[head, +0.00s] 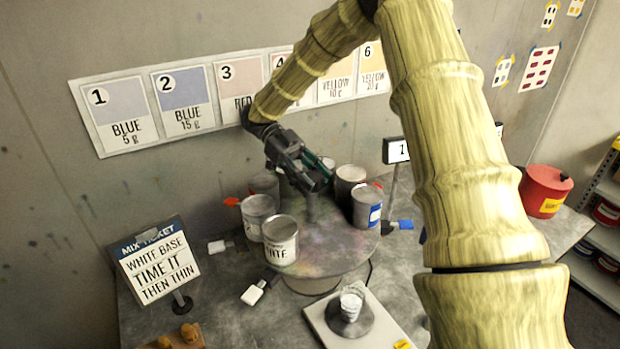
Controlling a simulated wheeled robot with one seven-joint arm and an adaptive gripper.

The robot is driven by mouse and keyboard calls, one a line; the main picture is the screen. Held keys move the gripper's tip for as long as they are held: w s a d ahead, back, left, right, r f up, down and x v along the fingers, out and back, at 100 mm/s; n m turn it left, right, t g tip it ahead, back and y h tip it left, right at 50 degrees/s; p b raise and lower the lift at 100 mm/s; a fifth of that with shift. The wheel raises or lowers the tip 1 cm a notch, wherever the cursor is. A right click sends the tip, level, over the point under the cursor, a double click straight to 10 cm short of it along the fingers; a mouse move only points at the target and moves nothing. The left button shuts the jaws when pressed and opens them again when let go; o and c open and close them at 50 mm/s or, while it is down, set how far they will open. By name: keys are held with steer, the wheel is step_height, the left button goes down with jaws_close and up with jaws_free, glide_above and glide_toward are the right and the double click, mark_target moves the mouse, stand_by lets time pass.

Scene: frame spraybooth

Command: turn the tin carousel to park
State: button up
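The tin carousel (322,254) is a round, paint-stained turntable on the bench. Several open tins stand around its rim. A tin with a label ending in "ATE" (281,246) is at the front left, with a grey tin (256,211) behind it. A blue-labelled tin (367,207) is at the right, with a dark-filled tin (350,180) behind it. My gripper (318,180) is above the carousel near the post's top, angled down to the right. Whether it touches the post is unclear, and its finger gap is not readable.
Red, white and blue tags ring the carousel; a white tag (253,293) lies in front. A scale (368,327) with a cup (351,302) stands at the front. A mix ticket sign (158,268) is at left, a red can (544,190) at right.

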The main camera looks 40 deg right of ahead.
steer(key=o, duration=0.5)
steer(key=shift+d+f, duration=0.1)
steer(key=shift+c, duration=0.2)
steer(key=shift+r, duration=0.2)
step_height(320, 180, up, 7)
steer(key=shift+r, duration=1.3)
